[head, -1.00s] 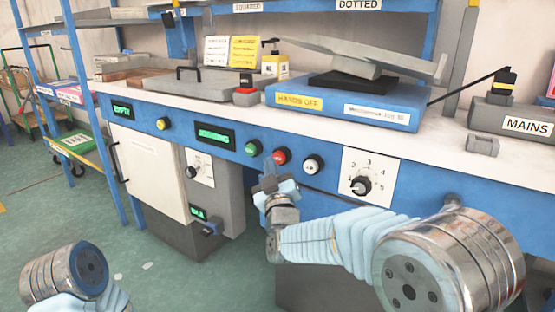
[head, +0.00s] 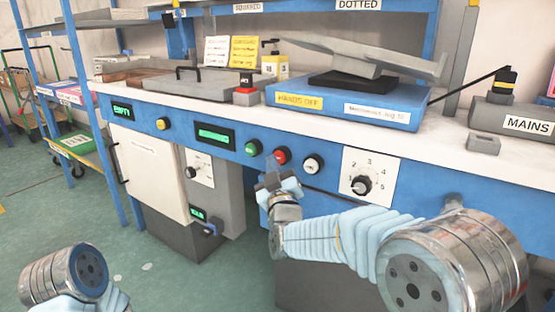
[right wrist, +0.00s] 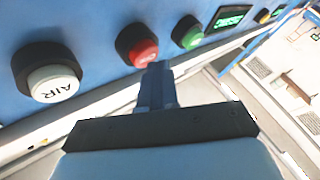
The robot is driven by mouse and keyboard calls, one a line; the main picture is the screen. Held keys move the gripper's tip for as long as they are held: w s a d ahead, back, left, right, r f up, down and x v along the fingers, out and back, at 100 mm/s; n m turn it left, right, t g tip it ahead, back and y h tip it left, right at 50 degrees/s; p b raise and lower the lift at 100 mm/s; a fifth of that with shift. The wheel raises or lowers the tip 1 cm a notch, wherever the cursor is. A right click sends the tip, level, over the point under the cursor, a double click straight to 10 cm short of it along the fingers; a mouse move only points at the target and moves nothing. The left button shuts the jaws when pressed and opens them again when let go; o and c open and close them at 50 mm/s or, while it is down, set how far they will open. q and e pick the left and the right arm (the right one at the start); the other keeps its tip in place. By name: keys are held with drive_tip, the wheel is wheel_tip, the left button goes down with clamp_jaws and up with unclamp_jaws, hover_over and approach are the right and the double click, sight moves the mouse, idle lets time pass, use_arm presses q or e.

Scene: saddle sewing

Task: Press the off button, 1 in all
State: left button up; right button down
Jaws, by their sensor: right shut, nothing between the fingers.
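A red button (head: 281,156) with a dark collar is on the blue front panel, between a green button (head: 253,147) and a white button (head: 313,164). I take the red one as the off button; its lettering is not readable. My right gripper (head: 273,165) is shut and empty, its tips just below and slightly left of the red button. In the right wrist view the shut fingertips (right wrist: 157,72) reach the lower edge of the red button (right wrist: 141,46). I cannot tell whether they touch it. My left gripper is not in view; only part of that arm shows.
The white button reads "AIR" in the right wrist view (right wrist: 50,76). A dial (head: 362,185) is right of it, and a green-lit display (head: 214,135) is left of the green button. A red-topped button box (head: 246,92) and a blue box (head: 345,104) stand on the worktop.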

drive_tip(key=shift+w+d, duration=0.35)
drive_tip(key=shift+w, duration=0.1)
idle(0.4)
idle(0.3)
drive_tip(key=shift+s+a+b, duration=0.45)
drive_tip(key=shift+s+a, duration=0.15)
drive_tip(key=shift+s, duration=0.25)
drive_tip(key=shift+a, duration=0.1)
drive_tip(key=shift+s+a, duration=0.7)
drive_tip(key=shift+s, duration=0.3)
drive_tip(key=shift+s+a, duration=0.65)
drive_tip(key=shift+s, duration=0.35)
